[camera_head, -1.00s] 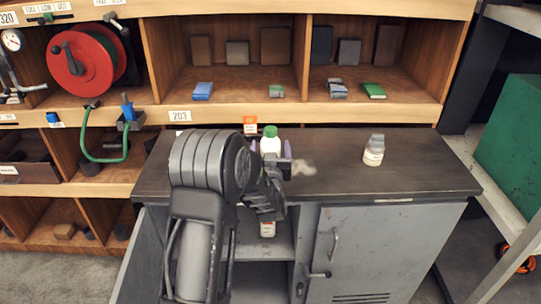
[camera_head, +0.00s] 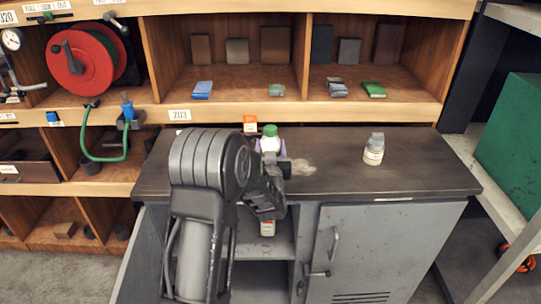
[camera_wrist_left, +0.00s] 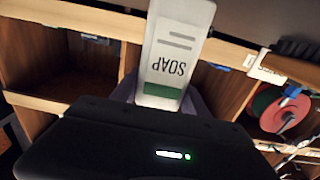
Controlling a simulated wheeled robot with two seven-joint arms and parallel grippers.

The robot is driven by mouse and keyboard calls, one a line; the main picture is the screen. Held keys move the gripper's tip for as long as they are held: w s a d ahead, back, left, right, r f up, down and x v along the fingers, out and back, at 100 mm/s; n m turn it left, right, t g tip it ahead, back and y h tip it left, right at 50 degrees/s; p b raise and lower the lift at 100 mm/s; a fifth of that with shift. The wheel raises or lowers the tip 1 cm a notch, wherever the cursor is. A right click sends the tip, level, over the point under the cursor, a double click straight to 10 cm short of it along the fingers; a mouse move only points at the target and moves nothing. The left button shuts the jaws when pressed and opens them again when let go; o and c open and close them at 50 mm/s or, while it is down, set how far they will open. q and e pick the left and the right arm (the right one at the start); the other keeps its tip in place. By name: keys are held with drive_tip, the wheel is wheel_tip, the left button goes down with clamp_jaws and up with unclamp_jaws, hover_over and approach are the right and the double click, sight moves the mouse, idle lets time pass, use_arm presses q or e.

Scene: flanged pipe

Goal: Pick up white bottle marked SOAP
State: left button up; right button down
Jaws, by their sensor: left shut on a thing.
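The white SOAP bottle (camera_head: 270,143) has a green cap and stands upright at the back left of the dark cabinet top. In the left wrist view the bottle (camera_wrist_left: 176,50) shows its SOAP label upside down and a green band. My left gripper (camera_head: 272,159) is shut on the bottle, with its fingers at either side; my wrist hides the bottle's lower part in the head view. I cannot tell whether its base touches the cabinet top. My right gripper is not in view.
A second pale bottle (camera_head: 374,149) with a grey cap stands farther right on the cabinet top (camera_head: 430,165). An orange-and-white box (camera_head: 250,124) is just behind the soap bottle. Wooden shelves (camera_head: 330,112) rise behind. Another bottle (camera_head: 267,228) stands in the open cabinet below.

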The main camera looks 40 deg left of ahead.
sight(270, 127)
use_arm(q)
clamp_jaws()
wheel_tip(270, 127, up, 10)
drive_tip(key=shift+r+b, duration=0.1)
drive_tip(key=shift+b, duration=0.5)
idle(0.6)
